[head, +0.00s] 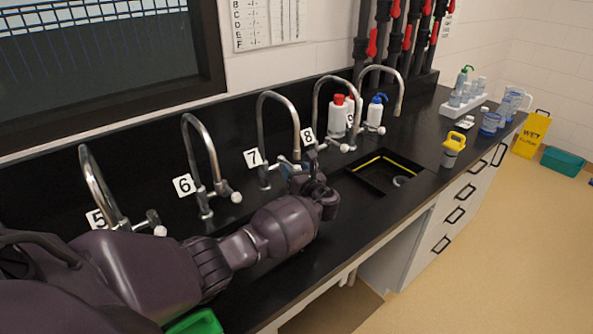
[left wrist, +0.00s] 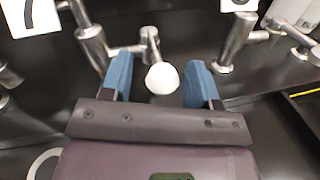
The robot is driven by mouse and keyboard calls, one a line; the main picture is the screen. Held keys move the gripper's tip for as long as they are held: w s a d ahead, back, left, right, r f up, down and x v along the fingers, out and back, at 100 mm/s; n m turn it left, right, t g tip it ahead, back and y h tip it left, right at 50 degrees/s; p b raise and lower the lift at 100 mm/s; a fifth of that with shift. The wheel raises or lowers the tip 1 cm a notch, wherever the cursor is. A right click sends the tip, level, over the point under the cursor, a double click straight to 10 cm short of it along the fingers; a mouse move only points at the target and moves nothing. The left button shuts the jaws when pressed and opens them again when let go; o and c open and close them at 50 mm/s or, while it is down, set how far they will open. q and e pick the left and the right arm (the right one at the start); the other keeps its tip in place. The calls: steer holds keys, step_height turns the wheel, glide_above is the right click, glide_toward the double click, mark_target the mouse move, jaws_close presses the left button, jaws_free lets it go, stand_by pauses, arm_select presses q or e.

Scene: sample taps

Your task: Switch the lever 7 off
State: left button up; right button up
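Tap 7 (head: 261,127) is a curved metal tap on the black counter, with label 7 (head: 254,158) beside it. My left gripper (head: 295,172) is at this tap, to the right of its base. In the head view it hides most of the lever. In the left wrist view the lever (left wrist: 150,41) comes off the tap's side and ends in a white knob (left wrist: 162,78). The blue fingers of my left gripper (left wrist: 159,82) are open, one on each side of the knob, with gaps on both sides. My right gripper is not in view.
Tap 6 (head: 205,142) and tap 5 (head: 92,181) stand to the left, near my left arm. Tap 8 (head: 316,105) stands close on the right. A sunken sink (head: 372,184) and a yellow-capped container (head: 453,149) are farther right.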

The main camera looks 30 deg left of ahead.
arm_select(q)
steer(key=shift+d+r, duration=0.1)
steer(key=shift+r, duration=0.05)
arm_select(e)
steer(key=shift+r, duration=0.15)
arm_select(q)
steer(key=shift+s+d+p, duration=0.1)
steer(key=shift+d+p, duration=0.1)
steer(key=shift+p, duration=0.15)
steer(key=p+v, duration=0.4)
steer(key=v, duration=0.6)
steer(key=shift+p, duration=0.4)
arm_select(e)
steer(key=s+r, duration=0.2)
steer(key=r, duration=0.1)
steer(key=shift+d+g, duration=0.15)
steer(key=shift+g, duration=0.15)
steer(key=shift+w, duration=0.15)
arm_select(q)
steer(key=shift+s+d, duration=0.1)
